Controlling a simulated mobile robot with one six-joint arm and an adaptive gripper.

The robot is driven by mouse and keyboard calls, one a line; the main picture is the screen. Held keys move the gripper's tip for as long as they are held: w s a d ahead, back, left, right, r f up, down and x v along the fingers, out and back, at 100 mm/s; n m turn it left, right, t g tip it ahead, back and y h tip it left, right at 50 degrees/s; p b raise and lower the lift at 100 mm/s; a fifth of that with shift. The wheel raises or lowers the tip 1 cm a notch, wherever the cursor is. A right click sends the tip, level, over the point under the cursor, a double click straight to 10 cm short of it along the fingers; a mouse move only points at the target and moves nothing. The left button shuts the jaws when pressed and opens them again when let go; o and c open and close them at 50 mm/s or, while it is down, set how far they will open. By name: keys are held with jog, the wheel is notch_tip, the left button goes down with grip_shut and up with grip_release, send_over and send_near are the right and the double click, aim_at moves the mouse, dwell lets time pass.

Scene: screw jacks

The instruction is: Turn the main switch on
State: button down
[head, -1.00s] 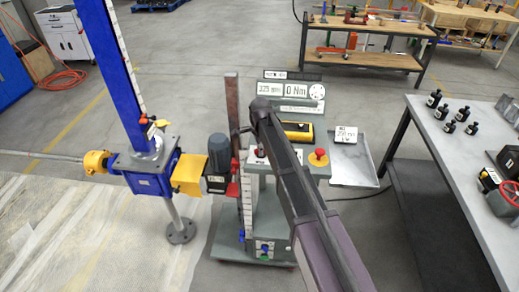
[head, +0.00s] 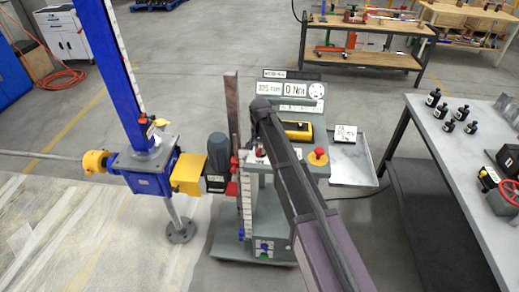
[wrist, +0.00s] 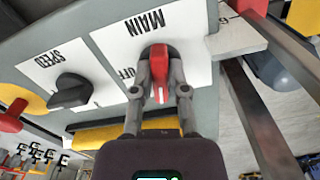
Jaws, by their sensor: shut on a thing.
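The main switch (wrist: 161,66) is a red handle on a white plate marked MAIN, in the upper middle of the wrist view. My gripper (wrist: 160,88) has its two grey fingers on either side of the red handle and is shut on it. Part of an OFF mark shows beside the left finger; the fingers hide other markings. In the head view the control cart (head: 262,170) stands in the middle, and my arm hides my fingertips and most of the switch.
A black SPEED knob (wrist: 70,92) sits left of the switch. A red mushroom button on yellow (head: 318,156) is on the cart's right side. A blue screw jack (head: 145,170) stands to the left. A grey table (head: 450,150) with black bottles is at the right.

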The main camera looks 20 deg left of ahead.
jog(key=shift+d+n, duration=0.1)
jog(key=shift+n, duration=1.4)
jog(key=shift+s, duration=0.1)
jog(key=c, duration=0.6)
grip_release()
jog(key=shift+c, duration=0.2)
